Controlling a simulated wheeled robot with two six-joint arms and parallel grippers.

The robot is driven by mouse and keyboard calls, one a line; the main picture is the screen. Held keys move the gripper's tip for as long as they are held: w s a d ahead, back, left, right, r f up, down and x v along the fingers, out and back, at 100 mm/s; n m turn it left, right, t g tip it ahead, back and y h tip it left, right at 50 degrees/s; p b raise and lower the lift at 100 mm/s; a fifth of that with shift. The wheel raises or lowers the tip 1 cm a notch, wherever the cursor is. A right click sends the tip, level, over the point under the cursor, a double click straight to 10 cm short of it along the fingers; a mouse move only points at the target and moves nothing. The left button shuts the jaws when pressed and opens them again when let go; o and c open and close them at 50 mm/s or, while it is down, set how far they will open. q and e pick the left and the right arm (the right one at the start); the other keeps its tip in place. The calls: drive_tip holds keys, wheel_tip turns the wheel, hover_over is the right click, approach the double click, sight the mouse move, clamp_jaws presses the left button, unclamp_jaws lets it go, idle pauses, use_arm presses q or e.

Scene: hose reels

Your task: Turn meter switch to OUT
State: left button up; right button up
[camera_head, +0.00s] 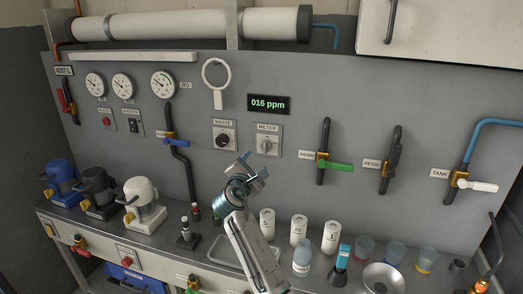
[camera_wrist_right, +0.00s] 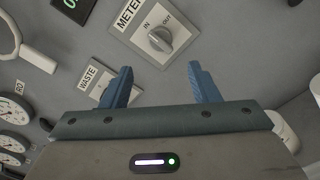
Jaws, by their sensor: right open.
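The meter switch (camera_head: 267,146) is a grey knob on a light plate under the METER label, on the grey wall panel. In the right wrist view, the knob (camera_wrist_right: 161,39) has IN and OUT marked beside it; I cannot tell surely which mark it points to. My right gripper (camera_head: 254,166) is open and empty, below and slightly left of the switch in the head view. In the right wrist view, its two blue fingers (camera_wrist_right: 160,72) stand apart, with the knob beyond them, clear of both. My left gripper is not in view.
The WASTE switch (camera_head: 223,141) is just left of the meter switch. A display (camera_head: 268,104) reads 016 ppm above. A green-handled valve (camera_head: 338,166) is to the right. White canisters (camera_head: 299,230) and a blue-capped bottle (camera_head: 342,262) stand on the bench below.

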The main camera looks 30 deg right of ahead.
sight(264, 150)
drive_tip(key=p+x, duration=0.3)
drive_tip(key=x, duration=0.7)
drive_tip(key=shift+w+d, duration=0.15)
drive_tip(key=shift+d, duration=0.1)
drive_tip(key=c, duration=1)
drive_tip(key=shift+o, duration=0.2)
